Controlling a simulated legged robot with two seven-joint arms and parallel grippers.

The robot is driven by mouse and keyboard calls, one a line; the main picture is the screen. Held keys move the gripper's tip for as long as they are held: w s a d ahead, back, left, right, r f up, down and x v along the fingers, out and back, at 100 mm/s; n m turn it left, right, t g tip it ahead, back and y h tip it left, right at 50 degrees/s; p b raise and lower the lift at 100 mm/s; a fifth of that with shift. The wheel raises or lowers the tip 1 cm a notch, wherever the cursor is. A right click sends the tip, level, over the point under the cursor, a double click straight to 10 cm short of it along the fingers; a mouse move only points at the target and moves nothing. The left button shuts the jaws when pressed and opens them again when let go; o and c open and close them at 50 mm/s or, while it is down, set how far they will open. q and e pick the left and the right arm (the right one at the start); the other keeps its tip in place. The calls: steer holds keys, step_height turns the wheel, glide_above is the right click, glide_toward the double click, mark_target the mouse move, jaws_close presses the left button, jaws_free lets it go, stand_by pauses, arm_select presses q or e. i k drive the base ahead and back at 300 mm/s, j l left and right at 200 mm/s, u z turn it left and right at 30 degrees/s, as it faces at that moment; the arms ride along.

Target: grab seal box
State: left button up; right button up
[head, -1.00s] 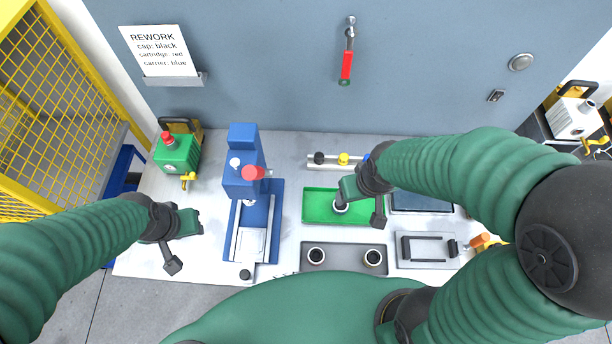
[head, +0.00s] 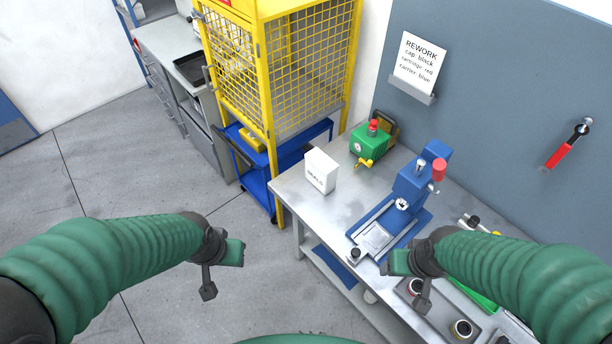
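The seal box (head: 320,171) is a white box with dark lettering on its front. It stands upright at the left end of the grey workbench (head: 318,212), near the edge. My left gripper (head: 220,268) is over the floor, left of the bench and apart from the box; its fingers look spread, with nothing seen between them. My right gripper (head: 409,277) is over the front of the bench, near the blue press, right of and apart from the box. Its finger opening is hard to make out.
A green device (head: 370,143) with a red button and yellow valve stands behind the box. The blue press (head: 410,190) is to its right. A yellow mesh cage (head: 285,75) and blue cart (head: 290,160) stand left of the bench. The floor (head: 90,170) at left is open.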

mark_target(321, 171)
steer(key=i+j+z, duration=0.1)
steer(key=i+j, duration=0.2)
steer(key=i+j+z, duration=0.1)
steer(key=i+j, duration=0.5)
steer(key=j, duration=0.2)
steer(key=i+j+z, duration=0.15)
steer(key=j, duration=0.25)
steer(key=i+j+z, duration=0.1)
steer(key=i+j, duration=0.3)
